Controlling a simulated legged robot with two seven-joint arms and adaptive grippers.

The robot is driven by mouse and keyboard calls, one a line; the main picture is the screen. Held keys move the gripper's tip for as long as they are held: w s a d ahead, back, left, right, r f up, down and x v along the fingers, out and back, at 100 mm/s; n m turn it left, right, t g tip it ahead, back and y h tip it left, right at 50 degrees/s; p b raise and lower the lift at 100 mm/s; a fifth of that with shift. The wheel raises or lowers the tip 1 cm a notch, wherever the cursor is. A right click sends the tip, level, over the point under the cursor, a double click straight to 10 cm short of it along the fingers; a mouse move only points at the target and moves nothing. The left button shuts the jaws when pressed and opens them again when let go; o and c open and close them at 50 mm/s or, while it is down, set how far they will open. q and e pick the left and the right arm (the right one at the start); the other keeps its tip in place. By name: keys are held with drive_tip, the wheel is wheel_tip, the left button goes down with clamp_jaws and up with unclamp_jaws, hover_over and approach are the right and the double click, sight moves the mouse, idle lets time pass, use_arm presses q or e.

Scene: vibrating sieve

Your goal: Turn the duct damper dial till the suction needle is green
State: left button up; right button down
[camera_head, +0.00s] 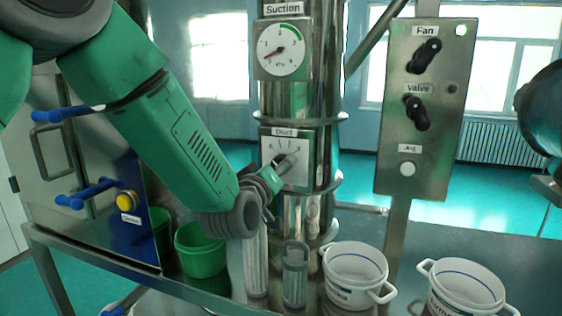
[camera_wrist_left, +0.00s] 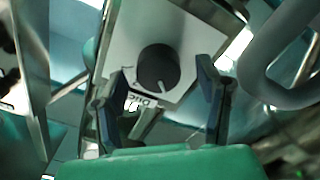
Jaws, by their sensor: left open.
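The suction gauge (camera_head: 283,48) is a white round dial on the steel duct. Its needle points to the lower left, outside the green arc at the upper right. The damper plate (camera_head: 299,173) labelled Duct sits below it, with the dial mostly behind my gripper there. In the left wrist view the damper dial (camera_wrist_left: 157,68) is a dark round knob with a pale mark near its lower edge. My left gripper (camera_head: 280,174) is open in front of the dial, its fingers to either side in the wrist view. Contact cannot be told. My right gripper is not in view.
A steel panel (camera_head: 436,160) with Fan and Valve knobs stands to the right. White pots (camera_head: 355,276), a green bucket (camera_head: 200,252) and clear cylinders (camera_head: 295,278) stand on the bench below. A cabinet with blue handles (camera_head: 92,190) is at left.

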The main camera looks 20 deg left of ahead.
use_arm(q)
drive_tip(key=shift+w, duration=1.25)
drive_tip(key=c, duration=1.1)
drive_tip(key=shift+m, duration=0.3)
drive_tip(key=m, duration=0.2)
drive_tip(key=shift+d+m+b, duration=0.1)
drive_tip(key=shift+m+b, duration=0.2)
drive_tip(key=shift+b, duration=0.05)
drive_tip(key=shift+m+b, duration=0.35)
drive_tip(key=shift+m, duration=0.95)
